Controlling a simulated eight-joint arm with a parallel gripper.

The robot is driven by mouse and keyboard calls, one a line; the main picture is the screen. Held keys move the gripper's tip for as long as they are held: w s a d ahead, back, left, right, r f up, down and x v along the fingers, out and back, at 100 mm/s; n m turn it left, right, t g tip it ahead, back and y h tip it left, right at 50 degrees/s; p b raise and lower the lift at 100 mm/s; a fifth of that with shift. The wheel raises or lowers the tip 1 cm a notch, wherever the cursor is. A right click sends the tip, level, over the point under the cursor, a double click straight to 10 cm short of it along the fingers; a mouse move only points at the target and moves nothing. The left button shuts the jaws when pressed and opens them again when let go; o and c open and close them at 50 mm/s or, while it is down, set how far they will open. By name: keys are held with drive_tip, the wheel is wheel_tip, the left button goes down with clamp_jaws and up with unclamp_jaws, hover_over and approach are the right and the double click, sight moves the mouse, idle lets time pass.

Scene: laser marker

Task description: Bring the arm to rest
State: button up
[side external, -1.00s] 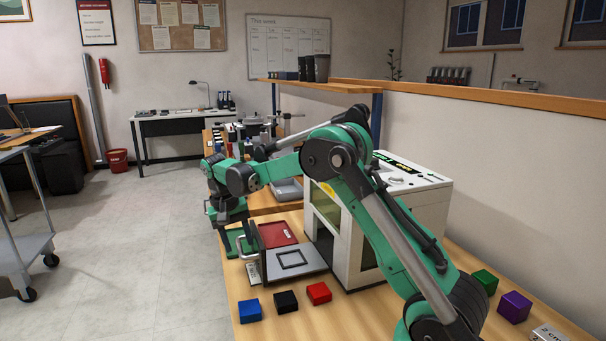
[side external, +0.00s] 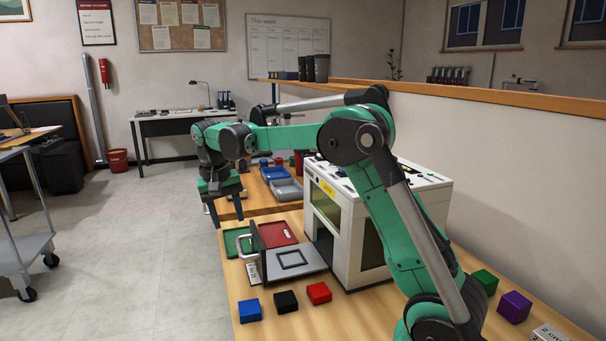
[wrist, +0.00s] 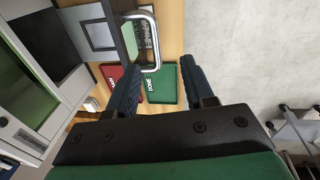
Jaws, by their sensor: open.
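My gripper (side external: 228,218) is open and empty. In the side external view it hangs in the air with its fingers pointing down, above and left of the green tray (side external: 236,240). In the wrist view, its two dark fingers (wrist: 164,90) stand wide apart with nothing held between them. Beyond the fingers lie the green tray (wrist: 162,88) and the red tray (wrist: 110,72). My arm reaches over the white laser marker (side external: 352,250), whose door with the metal handle (side external: 240,240) is folded down at the front.
Blue (side external: 249,310), black (side external: 286,301) and red (side external: 319,293) blocks sit on the near bench. Green (side external: 485,281) and purple (side external: 515,307) blocks lie at the right. A grey cart (side external: 20,240) stands at the left. The floor between is clear.

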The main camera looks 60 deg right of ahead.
drive_tip(key=s+a+n+t+y, duration=0.1)
drive_tip(key=s+a+n+t, duration=0.7)
drive_tip(key=s+a, duration=0.5)
drive_tip(key=shift+a+y, duration=0.15)
drive_tip(key=shift+y, duration=0.15)
